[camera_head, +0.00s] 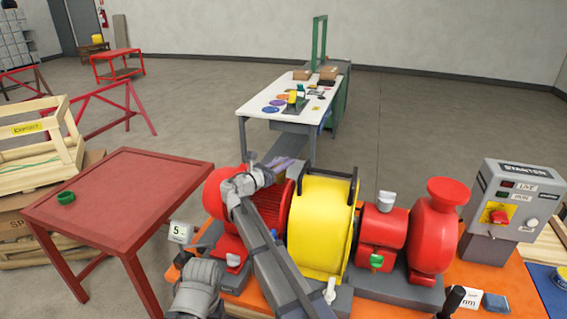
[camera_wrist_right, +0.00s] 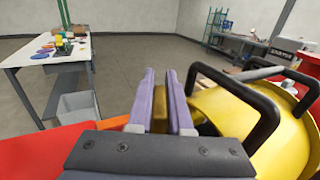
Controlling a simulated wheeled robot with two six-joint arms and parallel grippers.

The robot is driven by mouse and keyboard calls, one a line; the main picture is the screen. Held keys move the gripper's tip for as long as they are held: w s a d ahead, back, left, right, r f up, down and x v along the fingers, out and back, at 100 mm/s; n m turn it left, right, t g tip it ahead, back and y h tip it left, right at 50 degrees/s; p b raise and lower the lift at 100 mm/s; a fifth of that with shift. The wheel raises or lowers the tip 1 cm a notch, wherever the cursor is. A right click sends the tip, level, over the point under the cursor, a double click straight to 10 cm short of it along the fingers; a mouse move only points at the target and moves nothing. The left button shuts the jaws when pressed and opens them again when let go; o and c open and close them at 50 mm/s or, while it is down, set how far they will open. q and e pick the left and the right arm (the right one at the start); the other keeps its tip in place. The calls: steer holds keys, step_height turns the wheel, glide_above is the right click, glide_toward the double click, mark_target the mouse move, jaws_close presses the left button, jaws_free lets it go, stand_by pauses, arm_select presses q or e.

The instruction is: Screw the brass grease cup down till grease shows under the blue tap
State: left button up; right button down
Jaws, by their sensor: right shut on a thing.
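My right gripper (camera_head: 286,166) reaches over the red motor beside the yellow guard, with its purple fingers pointing away from me. In the right wrist view, its fingers (camera_wrist_right: 165,85) are nearly together, and a brass-coloured piece (camera_wrist_right: 160,112) shows between and behind them. It looks like the brass grease cup, but the fingers and gripper body hide most of it. The gripper is shut on it. I see no blue tap and no grease; a green tap (camera_head: 376,261) sits under the red bearing housing at the right.
The yellow guard (camera_head: 318,230) with black handles stands close to the right of my right gripper. The red pump (camera_head: 432,235) and starter box (camera_head: 518,200) are further right. A red table (camera_head: 115,195) is at the left; a white workbench (camera_head: 265,112) stands beyond.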

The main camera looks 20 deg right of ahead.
steer(key=shift+s+d+m+g+h, duration=0.1)
steer(key=shift+m+g+h, duration=0.5)
steer(key=shift+g, duration=0.4)
steer(key=shift+s, duration=0.1)
steer(key=c, duration=0.8)
jaws_free()
steer(key=shift+c, duration=0.2)
glide_above(267, 189)
